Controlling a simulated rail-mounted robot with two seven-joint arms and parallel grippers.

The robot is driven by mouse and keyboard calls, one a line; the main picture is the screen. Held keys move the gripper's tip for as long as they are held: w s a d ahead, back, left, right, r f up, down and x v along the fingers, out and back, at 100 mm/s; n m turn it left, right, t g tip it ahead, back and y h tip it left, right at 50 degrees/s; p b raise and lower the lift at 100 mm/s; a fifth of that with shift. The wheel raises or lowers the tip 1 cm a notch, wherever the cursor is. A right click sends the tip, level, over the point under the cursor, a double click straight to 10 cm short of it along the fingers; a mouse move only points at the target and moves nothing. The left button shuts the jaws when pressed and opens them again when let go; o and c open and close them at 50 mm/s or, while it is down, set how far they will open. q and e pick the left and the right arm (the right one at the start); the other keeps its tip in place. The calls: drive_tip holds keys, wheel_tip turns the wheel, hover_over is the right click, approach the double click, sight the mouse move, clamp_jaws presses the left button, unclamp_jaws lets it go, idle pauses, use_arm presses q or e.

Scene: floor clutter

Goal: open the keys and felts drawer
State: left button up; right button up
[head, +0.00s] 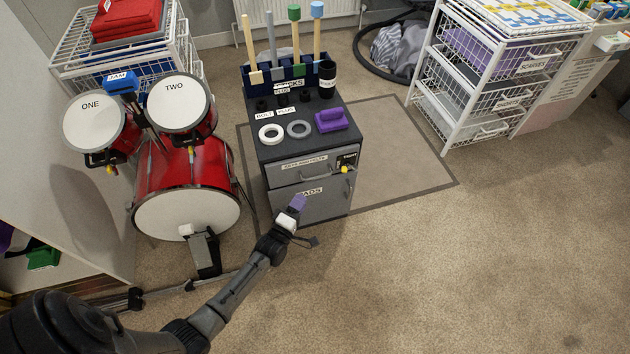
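The keys and felts drawer (284,176) is the upper grey front of a dark cabinet (262,151). It looks closed, with a white label across its top and a curved metal handle (317,176). A small black fitting (347,160) with a yellow knob sits at its right end. My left gripper (296,208) reaches up from the lower left, in front of the lower front marked PADS, below the handle in the picture. A purple part shows at its tip; I cannot tell whether this is a finger pad or something held. The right gripper is not in view.
The cabinet top holds two rings (299,129), a purple block (331,120) and a rack of sticks (288,73). A red drum kit (187,169) stands close on the left. A white basket unit (449,80) stands at right. The carpet (450,265) front right is clear.

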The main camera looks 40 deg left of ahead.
sight(315, 177)
use_arm(q)
drive_tip(key=shift+b+x, duration=1.95)
drive_tip(key=shift+x, duration=3.25)
clamp_jaws()
